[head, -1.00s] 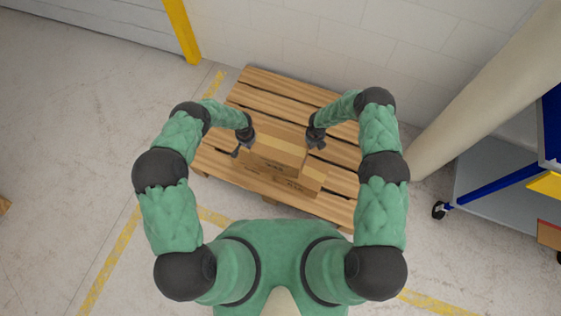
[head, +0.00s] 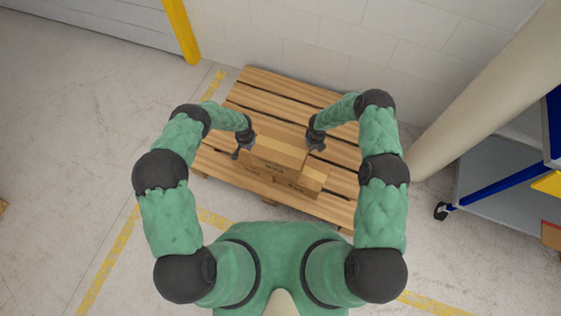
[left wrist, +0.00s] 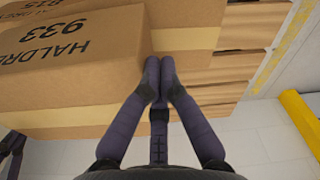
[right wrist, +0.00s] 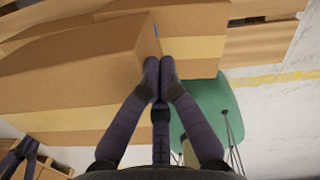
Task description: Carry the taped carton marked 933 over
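The taped brown carton marked 933 (head: 278,152) is on top of other cartons on the pallet, between my two grippers. In the left wrist view its printed face (left wrist: 75,50) reads HALDRE... and 933, with paler tape. Its plain side and tape show in the right wrist view (right wrist: 80,80). My left gripper (head: 239,150) is at its left end, fingers together; the tips (left wrist: 160,85) look pressed to that end. My right gripper (head: 317,143) is at the opposite end, fingers also together (right wrist: 160,75). Exact contact is hard to see.
More brown cartons (head: 298,187) lie beneath, one marked B15 in the left wrist view (left wrist: 195,15). The wooden pallet (head: 335,205) has bare slats around them. A wall and yellow post (head: 181,30) stand behind. A pale column (head: 480,110) and blue trolley (head: 500,185) are at right.

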